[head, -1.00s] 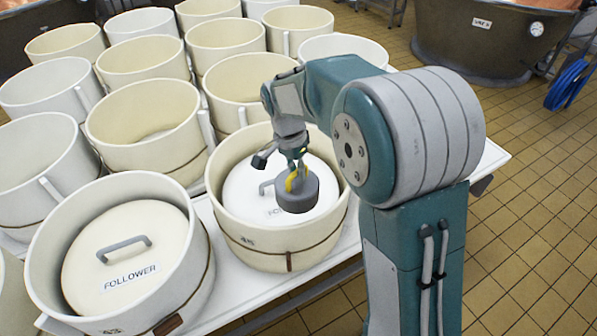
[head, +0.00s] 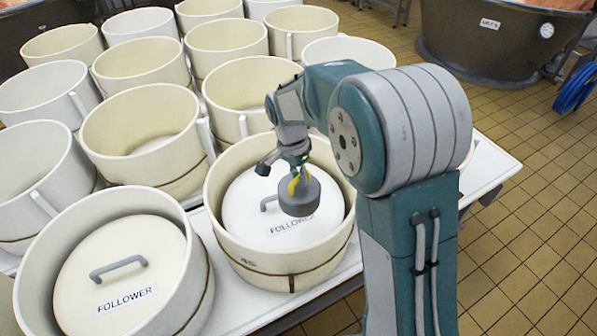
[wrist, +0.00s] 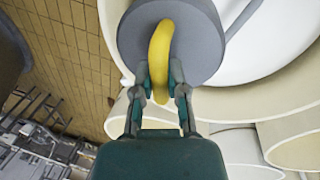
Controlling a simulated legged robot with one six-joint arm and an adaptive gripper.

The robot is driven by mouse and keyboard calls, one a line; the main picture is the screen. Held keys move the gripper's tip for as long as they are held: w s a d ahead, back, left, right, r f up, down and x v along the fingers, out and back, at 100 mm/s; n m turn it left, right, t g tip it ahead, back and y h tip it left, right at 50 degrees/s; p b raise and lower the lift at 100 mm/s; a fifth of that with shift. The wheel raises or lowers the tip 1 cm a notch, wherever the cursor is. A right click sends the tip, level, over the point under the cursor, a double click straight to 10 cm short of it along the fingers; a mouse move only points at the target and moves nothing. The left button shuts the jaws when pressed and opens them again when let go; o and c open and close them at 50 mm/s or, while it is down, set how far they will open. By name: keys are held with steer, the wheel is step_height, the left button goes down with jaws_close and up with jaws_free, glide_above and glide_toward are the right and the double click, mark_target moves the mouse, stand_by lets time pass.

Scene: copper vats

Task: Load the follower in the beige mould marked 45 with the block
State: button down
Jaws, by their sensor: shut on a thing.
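The beige mould marked 45 (head: 250,252) stands on the table at the front right of the group. Its white follower (head: 243,212), labelled FOLLOWER, lies inside it with a grey handle. My gripper (head: 295,178) is shut on the yellow handle of the round grey block (head: 299,198). In the head view the block appears over the right part of the follower; whether it touches the follower I cannot tell. In the wrist view the block (wrist: 190,65) hangs upright to the fingers (wrist: 160,88), with the yellow loop between them and the white follower (wrist: 262,45) behind.
Several more moulds crowd behind. The white table edge (head: 345,265) is at the right, with open tiled floor (head: 510,240) beyond. A large vat (head: 490,45) stands farther back.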

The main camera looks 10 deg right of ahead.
mark_target(298, 188)
step_height(298, 188, down, 12)
stand_by(1.4)
steer(key=shift+f, duration=0.75)
stand_by(1.5)
steer(key=c, duration=0.6)
jaws_free()
steer(key=shift+f, duration=0.1)
steer(key=shift+r, duration=3.6)
